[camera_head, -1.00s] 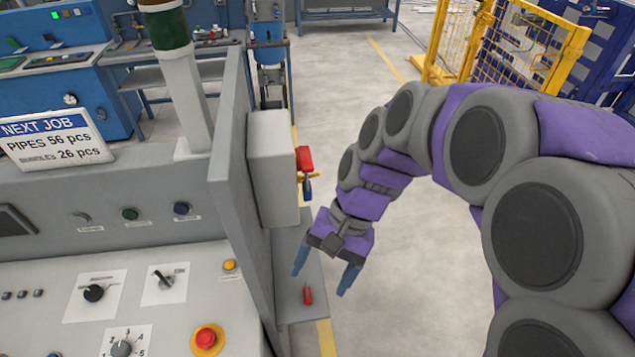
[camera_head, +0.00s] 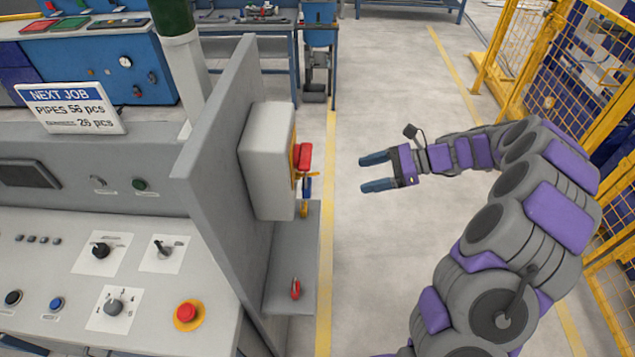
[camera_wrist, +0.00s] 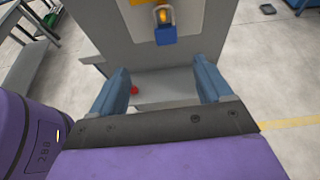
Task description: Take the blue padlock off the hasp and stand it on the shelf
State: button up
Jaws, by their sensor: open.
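The blue padlock (camera_head: 307,187) hangs below the red switch handle (camera_head: 304,157) on the right face of the grey box. It also shows in the wrist view (camera_wrist: 165,35), its shackle through the yellow hasp there. The shelf (camera_head: 285,262) is the grey ledge below the box; it also shows in the wrist view (camera_wrist: 170,85). My gripper (camera_head: 369,173) is open and empty. It points left toward the padlock, with a clear gap between them. In the wrist view, the padlock appears above and between my fingertips (camera_wrist: 161,68).
A small red object (camera_head: 295,289) is on the shelf's near part, its form unclear. The control panel (camera_head: 140,265) and an upright grey plate (camera_head: 222,140) stand left of the box. Yellow fencing (camera_head: 560,80) stands at the right. Open floor lies between the shelf and my arm.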

jog(key=b, duration=0.2)
send_near(309, 185)
jog(key=a+f, duration=0.3)
jog(key=a, duration=0.1)
jog(key=x, duration=0.2)
jog(key=b+x, duration=0.1)
jog(key=x, duration=0.1)
jog(key=w+x, duration=0.1)
jog(key=x, duration=0.1)
jog(key=shift+r, duration=0.1)
jog(key=shift+d, duration=0.1)
jog(key=shift+c, duration=0.4)
jog(key=c, duration=1)
jog(key=shift+r, duration=0.1)
